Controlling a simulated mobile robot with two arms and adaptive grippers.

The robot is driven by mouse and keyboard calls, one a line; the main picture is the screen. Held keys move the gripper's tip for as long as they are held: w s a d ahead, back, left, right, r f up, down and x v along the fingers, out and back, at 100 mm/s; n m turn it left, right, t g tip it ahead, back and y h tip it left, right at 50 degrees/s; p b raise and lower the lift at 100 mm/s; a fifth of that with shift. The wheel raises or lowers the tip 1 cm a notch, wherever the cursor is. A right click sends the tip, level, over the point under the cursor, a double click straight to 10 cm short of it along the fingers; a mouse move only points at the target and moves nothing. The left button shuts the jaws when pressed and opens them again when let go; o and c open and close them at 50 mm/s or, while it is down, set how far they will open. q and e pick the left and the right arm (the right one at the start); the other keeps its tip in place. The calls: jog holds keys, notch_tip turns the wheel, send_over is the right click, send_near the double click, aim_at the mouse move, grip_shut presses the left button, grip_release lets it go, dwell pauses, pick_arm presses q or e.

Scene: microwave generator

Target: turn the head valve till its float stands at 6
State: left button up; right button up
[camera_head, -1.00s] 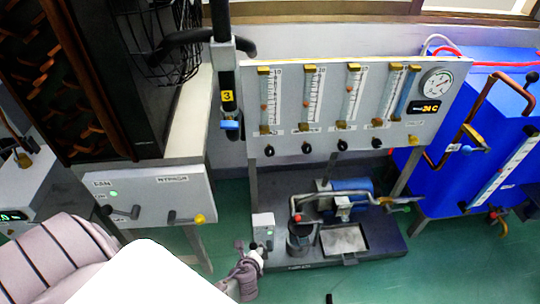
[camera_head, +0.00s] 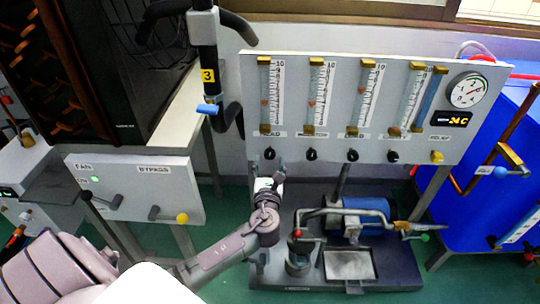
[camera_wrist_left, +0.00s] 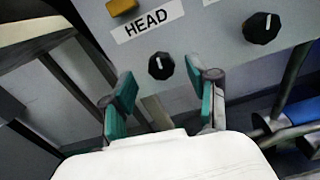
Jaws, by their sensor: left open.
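The head valve is a small black knob (camera_head: 270,153) at the left end of the panel's knob row. In the left wrist view the black knob (camera_wrist_left: 161,67) sits below the HEAD label (camera_wrist_left: 148,20), its white mark pointing roughly up. Above it, the leftmost flow tube (camera_head: 264,85) has a small reddish float (camera_head: 264,102) near mid-height; its exact reading is too small to tell. My left gripper (camera_head: 272,180) is just below the knob. In the left wrist view its green-padded fingers (camera_wrist_left: 160,72) are open, one on each side of the knob, not visibly touching it.
Another black knob (camera_wrist_left: 262,28) is to the right of the head valve. More flow tubes and a round gauge (camera_head: 465,91) fill the panel (camera_head: 440,145). Below are a blue pump (camera_head: 365,212) and pipes. The bypass box (camera_head: 150,190) stands left, and a black hose hangs above.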

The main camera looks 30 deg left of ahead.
aim_at(270, 155)
pick_arm(q)
jog(key=x, duration=0.5)
jog(key=shift+b, duration=0.35)
pick_arm(e)
jog(key=v, duration=0.3)
jog(key=shift+r, duration=0.35)
